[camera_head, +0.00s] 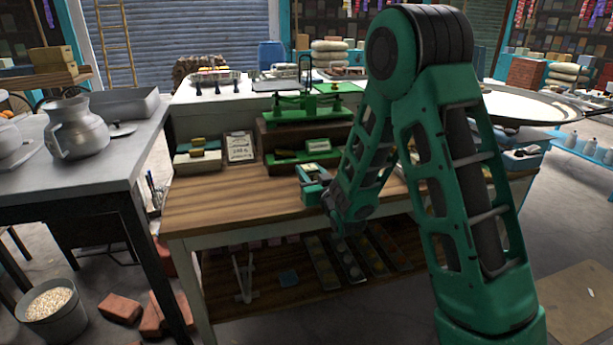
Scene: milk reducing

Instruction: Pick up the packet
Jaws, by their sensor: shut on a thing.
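My green arm reaches down from the right to the wooden table. My gripper (312,182) is small in this view, low over the table's middle, in front of the green scale. It is shut on a small pale and teal thing (311,171), which appears to be the packet. Its details are too small to read, and I cannot tell whether it touches the tabletop.
A metal jug (80,130) stands on the left table. The wooden tabletop's front left is clear.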

